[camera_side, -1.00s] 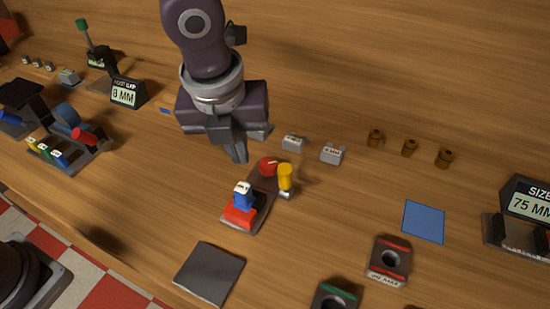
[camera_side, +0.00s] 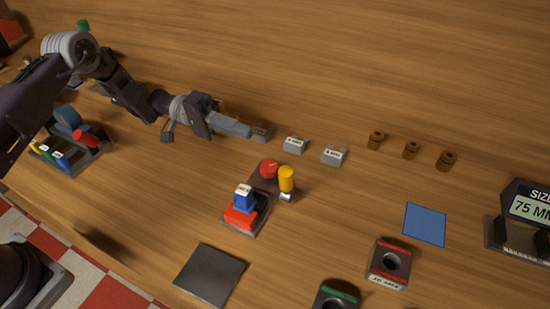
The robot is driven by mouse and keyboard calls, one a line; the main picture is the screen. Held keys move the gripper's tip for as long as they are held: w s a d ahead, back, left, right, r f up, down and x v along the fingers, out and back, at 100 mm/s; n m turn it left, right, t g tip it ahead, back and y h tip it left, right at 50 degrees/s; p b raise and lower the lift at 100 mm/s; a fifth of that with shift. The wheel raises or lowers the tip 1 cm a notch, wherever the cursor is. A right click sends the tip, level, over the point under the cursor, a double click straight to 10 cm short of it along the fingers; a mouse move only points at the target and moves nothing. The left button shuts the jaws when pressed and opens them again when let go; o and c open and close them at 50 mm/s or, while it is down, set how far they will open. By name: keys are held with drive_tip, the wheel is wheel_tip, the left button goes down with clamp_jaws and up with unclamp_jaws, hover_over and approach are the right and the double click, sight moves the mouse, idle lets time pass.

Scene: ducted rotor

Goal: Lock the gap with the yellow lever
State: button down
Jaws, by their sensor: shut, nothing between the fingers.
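The yellow lever (camera_side: 286,179) stands at the right edge of a small dark fixture (camera_side: 263,205) in the middle of the table. The fixture also carries a red round knob (camera_side: 269,169) at its far end. A blue block (camera_side: 244,197) with a white label sits over a red part (camera_side: 240,217) at its near end. The gap itself is too small to make out. My gripper (camera_side: 248,131) is shut and empty, stretched out low from the left, up and left of the fixture and apart from the lever. Its tips are close to a grey block.
Small grey labelled blocks (camera_side: 294,145) (camera_side: 333,156) lie just right of my gripper. Brown cylinders (camera_side: 411,149) stand farther right. A blue square (camera_side: 424,223), a dark plate (camera_side: 210,275) and a red-marked ring block (camera_side: 388,264) lie nearer. A coloured-lever device (camera_side: 70,145) is at left.

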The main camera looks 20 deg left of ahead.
sight(287, 182)
drive_tip(key=d, duration=0.9)
drive_tip(key=shift+s+d+f, duration=0.1)
drive_tip(key=shift+s+f, duration=0.15)
drive_tip(key=s, duration=0.1)
drive_tip(key=s+d, duration=0.1)
drive_tip(key=s, duration=0.1)
drive_tip(key=shift+d+f, duration=0.2)
drive_tip(key=shift+s+d, duration=0.1)
drive_tip(key=shift+s, duration=0.35)
